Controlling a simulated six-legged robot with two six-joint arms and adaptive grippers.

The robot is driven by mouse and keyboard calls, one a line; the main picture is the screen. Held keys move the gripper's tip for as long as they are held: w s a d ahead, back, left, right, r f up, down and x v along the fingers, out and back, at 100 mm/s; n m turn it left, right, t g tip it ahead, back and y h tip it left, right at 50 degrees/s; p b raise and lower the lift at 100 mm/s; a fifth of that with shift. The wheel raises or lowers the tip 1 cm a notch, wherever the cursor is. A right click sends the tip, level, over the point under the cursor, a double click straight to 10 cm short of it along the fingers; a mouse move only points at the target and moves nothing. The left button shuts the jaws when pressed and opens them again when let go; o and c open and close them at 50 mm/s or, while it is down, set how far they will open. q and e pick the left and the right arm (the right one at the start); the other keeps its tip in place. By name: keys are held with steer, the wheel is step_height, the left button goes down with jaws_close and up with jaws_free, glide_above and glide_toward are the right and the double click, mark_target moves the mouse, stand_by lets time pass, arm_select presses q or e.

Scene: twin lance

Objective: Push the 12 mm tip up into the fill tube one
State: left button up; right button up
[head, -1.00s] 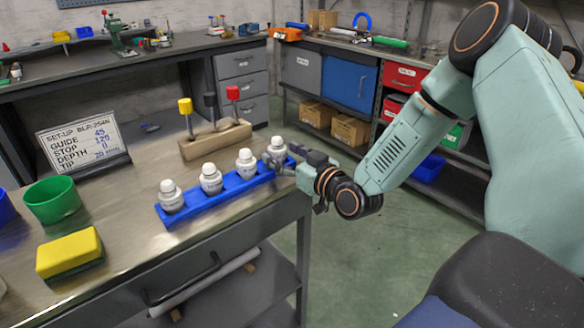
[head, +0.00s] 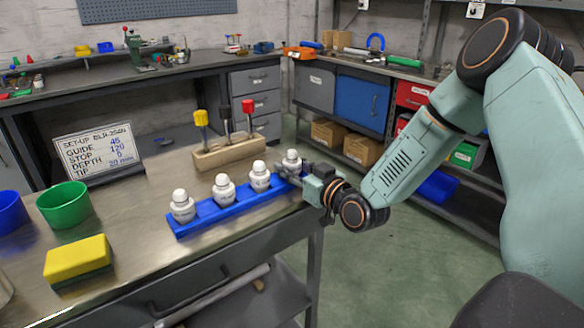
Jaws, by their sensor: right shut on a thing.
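My right gripper (head: 291,171) reaches in from the right and is shut on the rightmost white-capped bottle (head: 292,157), at the right end of a blue rack (head: 208,216). Several white bottles stand upright in a row in this rack; the leftmost (head: 183,208) and the next to it (head: 224,190) are clear of the gripper. The fingers hide the held bottle's lower part, so I cannot tell whether it is lifted. I cannot make out a 12 mm tip or a fill tube one. My left gripper is not in view.
Behind the rack, a wooden block (head: 228,155) holds tools with yellow, black and red tops. A set-up sign (head: 98,155), green cup (head: 64,206), blue cup (head: 10,212) and yellow sponge (head: 77,259) stand at left. The bench's front edge lies just before the rack.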

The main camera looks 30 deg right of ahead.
mark_target(291, 151)
steer(key=shift+a+r, duration=0.1)
steer(key=shift+a, duration=0.1)
steer(key=c, duration=0.4)
steer(key=shift+d, duration=0.1)
jaws_close()
steer(key=shift+r+p, duration=2.5)
